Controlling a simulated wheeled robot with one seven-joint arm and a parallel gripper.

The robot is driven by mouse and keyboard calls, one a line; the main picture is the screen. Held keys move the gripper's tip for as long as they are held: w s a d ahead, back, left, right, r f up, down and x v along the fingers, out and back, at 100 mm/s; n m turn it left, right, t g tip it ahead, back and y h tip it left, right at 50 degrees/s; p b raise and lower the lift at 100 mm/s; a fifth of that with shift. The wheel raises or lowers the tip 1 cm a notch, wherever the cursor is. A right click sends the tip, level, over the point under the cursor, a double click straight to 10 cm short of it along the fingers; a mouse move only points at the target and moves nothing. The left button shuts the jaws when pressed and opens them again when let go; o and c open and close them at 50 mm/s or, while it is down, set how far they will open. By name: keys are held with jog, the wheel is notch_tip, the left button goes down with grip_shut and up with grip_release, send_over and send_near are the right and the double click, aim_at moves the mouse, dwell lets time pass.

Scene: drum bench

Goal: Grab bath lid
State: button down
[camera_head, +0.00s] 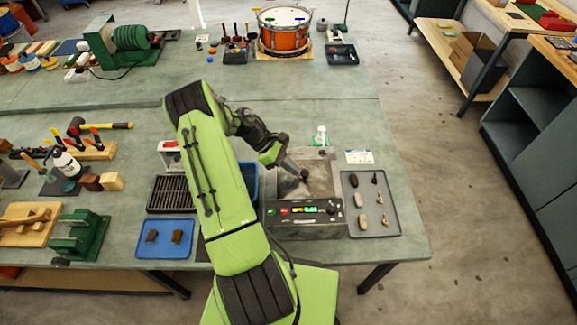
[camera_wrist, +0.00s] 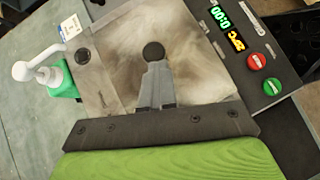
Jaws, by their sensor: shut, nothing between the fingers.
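The bath (camera_head: 305,218) is a dark box with a front panel of buttons and a lit display, on the green bench in the head view. Its top is a flat, cloudy grey-brown surface, and I cannot tell whether this is the lid (camera_head: 318,178) or the open bath. The same surface fills the upper middle of the wrist view (camera_wrist: 195,60), with a dark round shape over it. My gripper (camera_head: 303,174) is shut and empty, over the top of the bath. In the wrist view my gripper (camera_wrist: 154,60) points at that round shape; contact is unclear.
A tray with several small stones and dark pieces (camera_head: 394,222) lies right of the bath. A white and green dispenser (camera_head: 320,135) and a card (camera_head: 359,157) stand behind it. A blue tray (camera_head: 148,250) and a dark rack (camera_head: 171,208) are to the left.

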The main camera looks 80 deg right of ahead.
aim_at(318, 183)
jog(key=s, duration=0.2)
jog(key=s+a, duration=0.1)
jog(key=s, duration=0.1)
jog(key=shift+s+f, duration=0.15)
jog(key=shift+s, duration=0.1)
jog(key=shift+d, duration=0.1)
jog(key=shift+w+d, duration=0.1)
